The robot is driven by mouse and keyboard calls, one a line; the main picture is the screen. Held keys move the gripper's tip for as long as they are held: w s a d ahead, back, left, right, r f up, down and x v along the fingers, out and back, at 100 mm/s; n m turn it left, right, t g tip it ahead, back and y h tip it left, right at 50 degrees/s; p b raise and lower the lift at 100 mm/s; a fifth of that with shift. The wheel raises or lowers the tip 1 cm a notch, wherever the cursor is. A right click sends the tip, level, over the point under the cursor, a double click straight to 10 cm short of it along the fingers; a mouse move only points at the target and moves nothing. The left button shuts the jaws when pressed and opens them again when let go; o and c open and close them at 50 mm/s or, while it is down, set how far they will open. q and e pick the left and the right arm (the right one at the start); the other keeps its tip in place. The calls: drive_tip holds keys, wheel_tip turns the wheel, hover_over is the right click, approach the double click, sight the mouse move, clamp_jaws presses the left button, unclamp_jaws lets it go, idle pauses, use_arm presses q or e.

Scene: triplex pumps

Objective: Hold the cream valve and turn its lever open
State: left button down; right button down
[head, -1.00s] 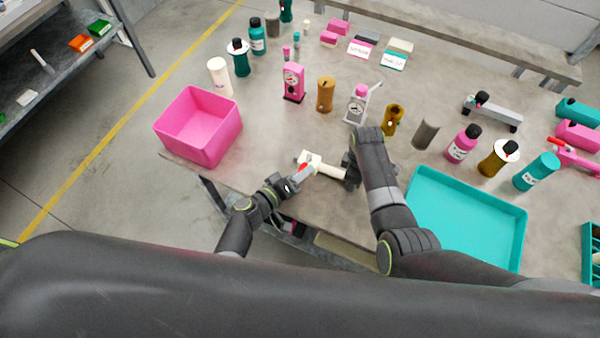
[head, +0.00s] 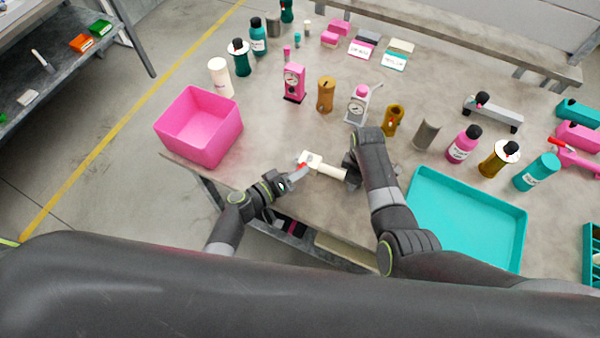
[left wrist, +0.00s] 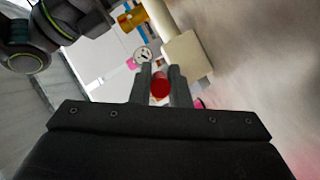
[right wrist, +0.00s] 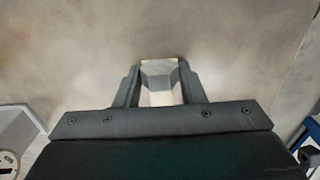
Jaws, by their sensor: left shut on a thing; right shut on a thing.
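The cream valve (head: 326,168) lies near the front edge of the table, its body stretching from the upper left to my right gripper. Its red lever (head: 302,165) is at the left end. My left gripper (head: 288,182) is shut on the lever; in the left wrist view the lever's red end (left wrist: 160,87) sits between the fingers, beside the cream body (left wrist: 187,54). My right gripper (head: 352,172) is shut on the other end of the valve, partly hidden by my arm. In the right wrist view the valve (right wrist: 161,97) shows pale between the fingers.
A pink bin (head: 198,128) stands to the left and a teal tray (head: 462,252) to the right. Several bottles, pump parts and a grey pump (head: 358,106) with a pink top stand behind the valve. The table's front edge runs close to my left gripper.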

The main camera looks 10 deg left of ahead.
use_arm(q)
drive_tip(key=shift+w+a+m+g+h, duration=0.25)
drive_tip(key=shift+a+m+g+h, duration=0.1)
drive_tip(key=shift+m+g+h, duration=0.35)
drive_tip(key=shift+w+a+m+g+h, duration=0.25)
drive_tip(key=shift+a+m+g+h, duration=0.2)
drive_tip(key=shift+m+g, duration=0.45)
drive_tip(key=shift+w+a+m+g+h, duration=0.3)
drive_tip(key=shift+m+g+h, duration=0.4)
drive_tip(key=shift+g, duration=0.2)
drive_tip(key=c, duration=1.4)
unclamp_jaws()
drive_tip(key=shift+o, duration=0.2)
drive_tip(key=shift+a, duration=0.1)
drive_tip(key=v, duration=1.2)
